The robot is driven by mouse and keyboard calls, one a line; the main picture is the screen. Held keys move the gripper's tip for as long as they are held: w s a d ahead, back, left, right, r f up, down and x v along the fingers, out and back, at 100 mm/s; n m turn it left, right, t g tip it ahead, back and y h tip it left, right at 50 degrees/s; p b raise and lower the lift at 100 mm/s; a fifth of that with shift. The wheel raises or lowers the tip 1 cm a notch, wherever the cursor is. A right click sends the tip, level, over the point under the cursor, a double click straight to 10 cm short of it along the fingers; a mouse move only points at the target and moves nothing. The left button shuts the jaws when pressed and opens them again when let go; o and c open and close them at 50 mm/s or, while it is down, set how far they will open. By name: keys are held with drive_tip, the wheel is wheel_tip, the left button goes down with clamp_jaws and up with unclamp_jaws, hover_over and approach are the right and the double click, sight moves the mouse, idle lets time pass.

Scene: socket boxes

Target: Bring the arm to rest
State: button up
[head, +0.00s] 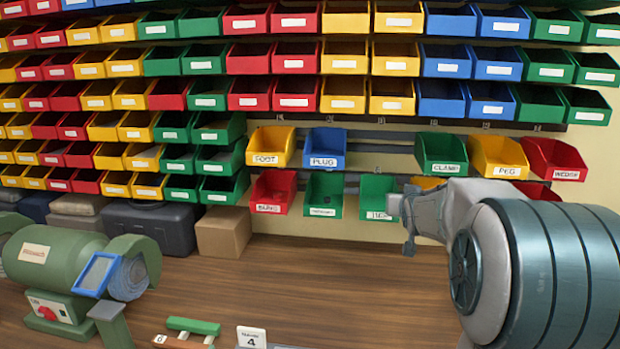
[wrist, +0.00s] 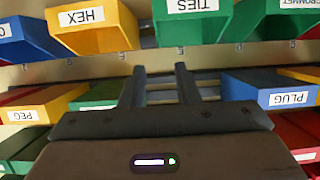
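My arm (head: 530,265) reaches in from the right in the head view, in front of the lower bin rows. My gripper (wrist: 160,78) shows in the wrist view with its two dark fingers apart and nothing between them. In the head view the gripper is small and seen from the side, near the green bin (head: 378,195) in the bottom row. The fingers point toward a rail with bins on both sides. I cannot tell how far the fingertips are from the rail.
A yellow PEG bin (head: 498,157) and a blue PLUG bin (head: 325,150) hang on the wall. A green bench grinder (head: 60,262) stands at left on the wooden bench (head: 300,285). A cardboard box (head: 222,232) stands behind. The bench middle is mostly clear; a number 4 card (head: 251,338) stands in front.

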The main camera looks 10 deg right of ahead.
drive_tip(key=s+a+f+n+g+y+p, duration=0.1)
drive_tip(key=s+a+f+g, duration=0.2)
drive_tip(key=s+a, duration=0.3)
drive_tip(key=s+a+f+n+g+y+p, duration=0.1)
drive_tip(key=s+a+f+g, duration=0.2)
drive_tip(key=s, duration=1.4)
drive_tip(key=s+a+f+n+g+y+p, duration=0.1)
drive_tip(key=s+a+f+g, duration=0.3)
drive_tip(key=s+a, duration=0.5)
drive_tip(key=s+y, duration=0.1)
drive_tip(key=s, duration=0.1)
drive_tip(key=shift+s+a+g, duration=0.15)
drive_tip(key=shift+s+g, duration=0.2)
drive_tip(key=shift+g, duration=0.05)
drive_tip(key=shift+a, duration=0.1)
